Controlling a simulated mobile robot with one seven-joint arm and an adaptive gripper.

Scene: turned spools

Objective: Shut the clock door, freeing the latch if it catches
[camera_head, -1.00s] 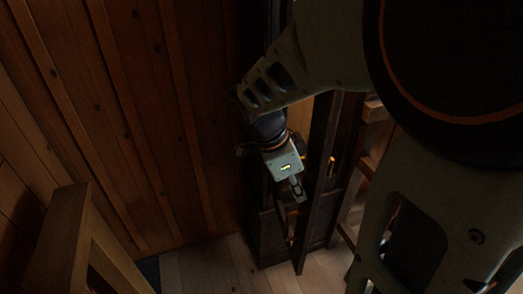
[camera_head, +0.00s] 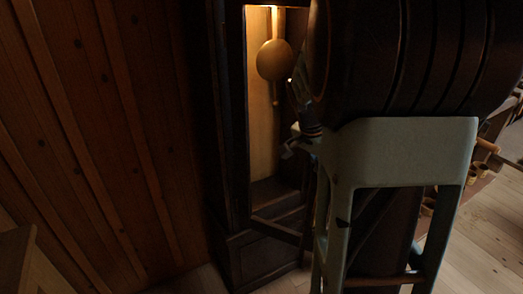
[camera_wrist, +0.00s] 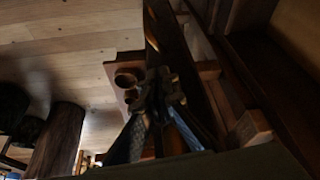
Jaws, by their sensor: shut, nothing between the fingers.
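The tall dark clock case (camera_head: 229,130) stands at the middle of the head view. Its front is uncovered, showing a lit pale interior and a round pendulum bob (camera_head: 274,60). The clock door (camera_head: 276,231) stands open; its low rail angles out toward the right, and my arm hides most of it. The latch cannot be made out. In the wrist view my gripper (camera_wrist: 157,88) is shut and empty, with a dark upright board, probably the door's edge (camera_wrist: 178,45), close behind it. Contact cannot be told.
A plank wall (camera_head: 90,130) rises left of the clock. A wooden piece of furniture (camera_head: 15,250) stands at the lower left. Small round wooden cups (camera_wrist: 126,79) sit on a ledge near the gripper. Pale floor (camera_head: 490,235) is open at the right.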

